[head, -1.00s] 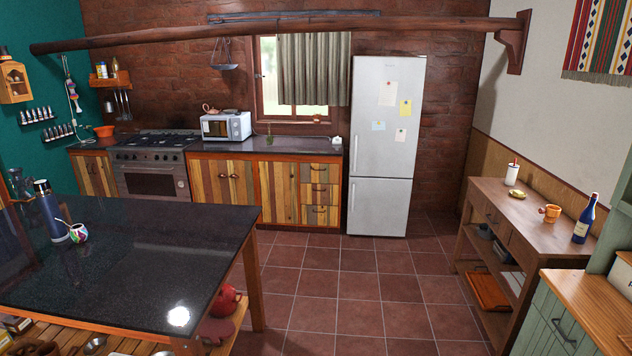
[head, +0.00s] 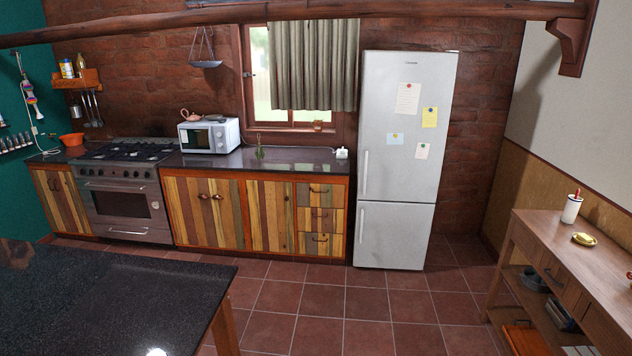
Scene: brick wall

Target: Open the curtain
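The curtain (head: 316,68) is grey-green and hangs in vertical folds in front of the window (head: 263,72) on the back brick wall. It covers most of the window's middle and right. A strip of bright glass shows at the left and another below the curtain's lower edge. The wooden beam crosses in front of the curtain's top, so its rod is hidden. Neither of my grippers is in the head view.
A dark-topped table (head: 110,300) fills the lower left. The counter (head: 270,160) stands below the window, with a microwave (head: 209,135) on it. The fridge (head: 402,160) stands right of the window. A wooden side table (head: 545,235) is at the right. Tiled floor (head: 350,305) between is clear.

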